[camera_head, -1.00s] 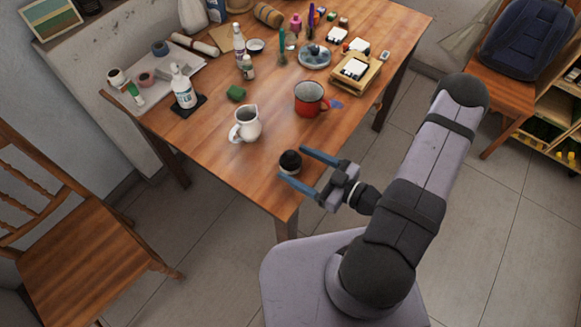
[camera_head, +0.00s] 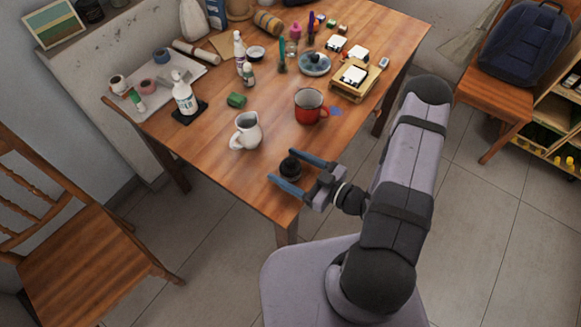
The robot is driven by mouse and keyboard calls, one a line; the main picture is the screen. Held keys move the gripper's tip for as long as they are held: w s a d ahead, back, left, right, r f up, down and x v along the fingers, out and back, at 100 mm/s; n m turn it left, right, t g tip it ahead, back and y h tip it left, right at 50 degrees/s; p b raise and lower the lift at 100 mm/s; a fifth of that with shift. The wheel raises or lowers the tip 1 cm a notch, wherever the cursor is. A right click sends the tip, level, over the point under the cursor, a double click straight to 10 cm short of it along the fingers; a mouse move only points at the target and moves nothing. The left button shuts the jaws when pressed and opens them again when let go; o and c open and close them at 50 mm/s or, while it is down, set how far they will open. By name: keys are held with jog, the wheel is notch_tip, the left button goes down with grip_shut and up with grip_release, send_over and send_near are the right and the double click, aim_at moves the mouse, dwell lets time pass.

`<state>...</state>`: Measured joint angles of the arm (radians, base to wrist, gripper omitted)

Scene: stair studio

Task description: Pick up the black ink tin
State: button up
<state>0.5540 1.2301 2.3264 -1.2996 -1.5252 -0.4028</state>
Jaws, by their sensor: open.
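The black ink tin (camera_head: 290,167) is a small dark round tin standing near the front corner of the wooden table (camera_head: 228,178). My gripper (camera_head: 288,168) is open, with its two blue-grey fingers reaching over the table edge. One finger lies on each side of the tin, so the tin sits between them near the fingertips. I cannot tell whether either finger touches it.
A white jug (camera_head: 246,131) and a red mug (camera_head: 309,106) stand behind the tin. A wooden tray (camera_head: 354,79) lies at the back right. The table between tin and jug is clear.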

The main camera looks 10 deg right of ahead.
aim_at(279, 162)
jog(key=shift+p+x, duration=0.4)
jog(key=shift+x, duration=1.35)
jog(key=c, duration=1.4)
